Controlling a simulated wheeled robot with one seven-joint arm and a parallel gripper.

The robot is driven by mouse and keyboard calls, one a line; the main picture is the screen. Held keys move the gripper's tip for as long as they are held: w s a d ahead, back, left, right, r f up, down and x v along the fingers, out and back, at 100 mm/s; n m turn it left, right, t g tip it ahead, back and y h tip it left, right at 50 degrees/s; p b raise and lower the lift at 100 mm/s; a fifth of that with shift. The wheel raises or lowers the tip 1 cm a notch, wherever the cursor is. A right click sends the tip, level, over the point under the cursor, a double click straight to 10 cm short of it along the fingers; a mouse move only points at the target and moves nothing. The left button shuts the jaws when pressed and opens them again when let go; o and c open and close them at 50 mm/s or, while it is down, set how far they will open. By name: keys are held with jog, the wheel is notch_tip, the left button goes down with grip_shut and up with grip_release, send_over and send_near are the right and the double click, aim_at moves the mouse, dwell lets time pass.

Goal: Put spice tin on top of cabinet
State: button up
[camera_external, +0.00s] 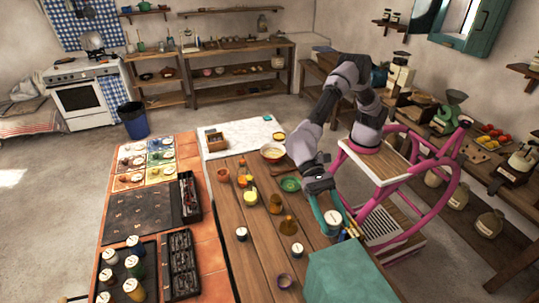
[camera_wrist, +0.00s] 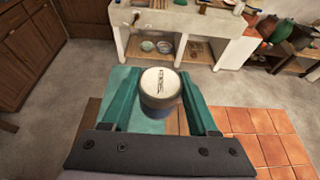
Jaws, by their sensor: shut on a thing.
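My gripper (camera_external: 334,215) has teal fingers and is shut on the spice tin, a dark round tin with a white lid. In the wrist view the tin (camera_wrist: 160,92) sits upright between the fingertips, its lid with dark lettering facing the camera. The tin (camera_external: 333,218) also shows at the gripper in the external view. The teal cabinet (camera_external: 350,275) stands at the bottom of the external view, at the near right end of the wooden table. In the wrist view a teal surface (camera_wrist: 150,126), apparently the cabinet top, lies below the tin. The gap between them is hard to judge.
Small items (camera_external: 352,231) stand just behind the cabinet. A pink-framed stand (camera_external: 440,170) is to the right. The visible cabinet top looks bare.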

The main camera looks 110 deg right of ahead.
jog(key=s+a, duration=0.6)
jog(key=a, duration=0.2)
jog(key=f, duration=1)
jog(key=shift+w+d+f, duration=0.1)
jog(key=shift+d, duration=0.1)
jog(key=shift+f, duration=2.4)
jog(key=shift+f, duration=0.15)
jog(key=o, duration=1.4)
